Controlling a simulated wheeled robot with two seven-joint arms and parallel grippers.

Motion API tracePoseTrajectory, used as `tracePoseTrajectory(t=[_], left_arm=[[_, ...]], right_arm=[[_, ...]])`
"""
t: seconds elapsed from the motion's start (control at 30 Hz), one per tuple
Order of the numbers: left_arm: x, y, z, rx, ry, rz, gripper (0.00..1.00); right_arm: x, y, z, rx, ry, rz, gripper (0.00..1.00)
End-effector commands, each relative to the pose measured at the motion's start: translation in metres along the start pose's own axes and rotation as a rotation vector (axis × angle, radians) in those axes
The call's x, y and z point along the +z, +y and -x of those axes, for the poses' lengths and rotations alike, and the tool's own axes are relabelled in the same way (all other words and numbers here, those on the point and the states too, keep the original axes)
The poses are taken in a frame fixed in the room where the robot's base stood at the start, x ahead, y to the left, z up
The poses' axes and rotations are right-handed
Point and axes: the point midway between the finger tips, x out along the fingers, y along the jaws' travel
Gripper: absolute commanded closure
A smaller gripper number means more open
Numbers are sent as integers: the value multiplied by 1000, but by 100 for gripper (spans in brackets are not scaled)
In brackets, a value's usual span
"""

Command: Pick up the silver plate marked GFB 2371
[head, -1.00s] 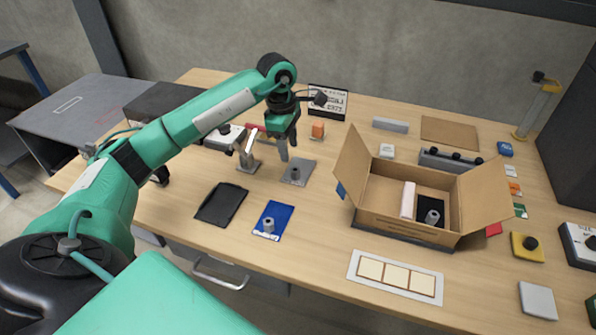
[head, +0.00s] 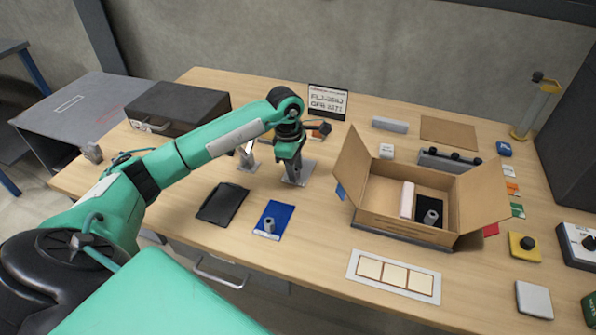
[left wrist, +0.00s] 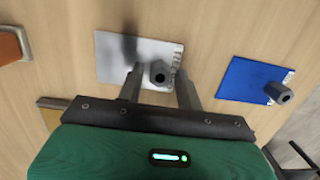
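A silver plate (head: 307,170) with a grey knob on it lies on the table. In the left wrist view the plate (left wrist: 118,58) has small dark markings along its right edge, too small to read. My left gripper (head: 294,178) is low over this plate, pointing down. In the left wrist view my left gripper (left wrist: 160,82) is open, with its fingers on either side of the knob (left wrist: 158,72) and gaps still showing. A sign (head: 327,101) behind the plate carries two lines of letters. My right gripper is not in view.
A blue plate (head: 282,212) with a knob and a black tray (head: 220,204) lie in front. A small metal stand (head: 247,158) is close on the left. An open cardboard box (head: 395,217) stands to the right. An orange block (left wrist: 10,45) lies near the silver plate.

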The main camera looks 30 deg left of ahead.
Motion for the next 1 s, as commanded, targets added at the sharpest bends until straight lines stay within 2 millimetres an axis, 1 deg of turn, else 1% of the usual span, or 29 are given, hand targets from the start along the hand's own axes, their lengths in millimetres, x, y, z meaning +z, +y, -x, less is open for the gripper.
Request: tracePoseTrajectory(t=[0.03, 0.17, 0.47, 0.63, 0.77, 0.87, 1.0], left_arm=[[0, 0, 0, 0, 0, 0, 74], [0, 0, 0, 0, 0, 0, 100], [0, 0, 2, 1, 0, 0, 100], [1, 1, 12, 3, 0, 1, 100], [3, 1, 31, 5, 1, -1, 100], [6, 2, 54, 7, 0, 0, 100], [12, 1, 94, 7, -1, -2, 100]], right_arm=[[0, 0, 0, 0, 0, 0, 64], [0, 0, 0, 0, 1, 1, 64], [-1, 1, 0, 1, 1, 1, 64], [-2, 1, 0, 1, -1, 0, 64], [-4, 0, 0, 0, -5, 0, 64], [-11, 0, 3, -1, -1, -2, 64], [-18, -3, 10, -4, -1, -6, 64]])
